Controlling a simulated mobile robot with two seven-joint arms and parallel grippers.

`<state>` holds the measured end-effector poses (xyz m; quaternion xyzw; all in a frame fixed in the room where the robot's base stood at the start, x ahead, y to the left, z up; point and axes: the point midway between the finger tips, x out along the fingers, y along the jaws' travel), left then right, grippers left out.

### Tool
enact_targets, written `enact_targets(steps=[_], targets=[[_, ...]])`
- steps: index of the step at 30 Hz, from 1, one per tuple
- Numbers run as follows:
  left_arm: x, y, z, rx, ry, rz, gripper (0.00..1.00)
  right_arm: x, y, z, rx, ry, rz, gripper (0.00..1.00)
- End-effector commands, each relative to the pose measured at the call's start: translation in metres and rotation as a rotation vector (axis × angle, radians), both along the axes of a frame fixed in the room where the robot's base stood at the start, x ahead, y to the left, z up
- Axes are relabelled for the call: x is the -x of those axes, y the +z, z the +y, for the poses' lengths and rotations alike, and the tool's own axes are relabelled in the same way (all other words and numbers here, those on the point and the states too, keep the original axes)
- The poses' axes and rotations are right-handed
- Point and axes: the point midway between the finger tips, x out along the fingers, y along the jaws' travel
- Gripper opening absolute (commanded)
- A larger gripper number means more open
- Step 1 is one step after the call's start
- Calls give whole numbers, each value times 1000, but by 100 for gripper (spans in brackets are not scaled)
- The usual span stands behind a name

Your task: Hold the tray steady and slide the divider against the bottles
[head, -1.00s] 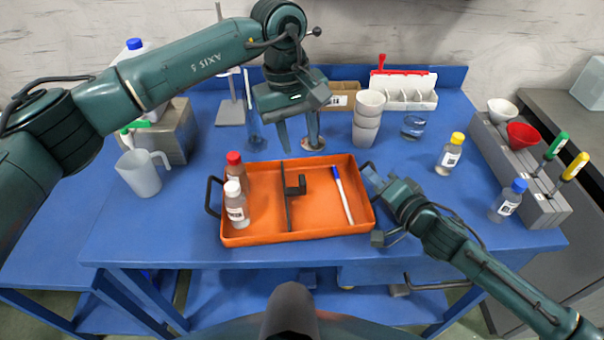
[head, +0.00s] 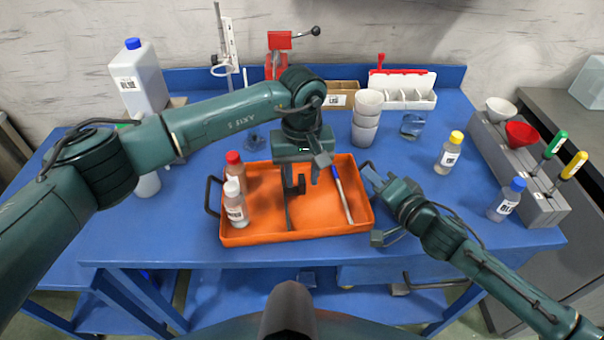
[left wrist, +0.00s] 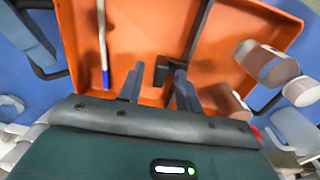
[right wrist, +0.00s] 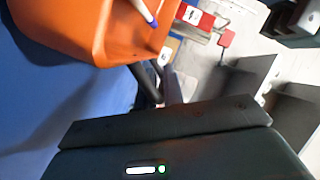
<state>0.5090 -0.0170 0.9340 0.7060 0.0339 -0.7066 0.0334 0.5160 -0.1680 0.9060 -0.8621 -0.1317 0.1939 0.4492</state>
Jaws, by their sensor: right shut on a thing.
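The orange tray (head: 325,215) sits at the table's front edge. Inside, a red-capped bottle (head: 235,170) and a white-capped bottle (head: 236,207) stand at its left end. The dark divider (head: 289,215) stands across the tray, apart from the bottles; it also shows in the left wrist view (left wrist: 201,28). My left gripper (head: 302,182) is open, pointing down over the tray at the divider's upright handle, which it partly hides. In the left wrist view its fingers (left wrist: 171,80) are near that handle. My right gripper (head: 377,178) is shut on the tray's right handle (head: 367,167).
A blue-and-white pen (head: 342,192) lies in the tray's right part. Stacked cups (head: 366,118) and a glass (head: 412,125) stand behind. Yellow-capped (head: 450,153) and blue-capped (head: 507,200) bottles stand right, beside a grey rack (head: 535,190). A jug (head: 148,184) is partly hidden by my left arm.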

Motion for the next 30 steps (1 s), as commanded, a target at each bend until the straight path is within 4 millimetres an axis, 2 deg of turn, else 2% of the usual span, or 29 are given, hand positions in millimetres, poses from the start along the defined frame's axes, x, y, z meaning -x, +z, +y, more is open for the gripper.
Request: enact_targets(steps=[10, 23, 30], targets=[[0, -4, 0, 0, 0, -1, 35, 0, -1, -1, 0, -3, 2, 0], [0, -4, 0, 1, 1, -1, 0, 0, 0, -1, 0, -3, 2, 0], [0, -4, 0, 1, 1, -1, 0, 0, 0, -1, -1, -4, 2, 0]])
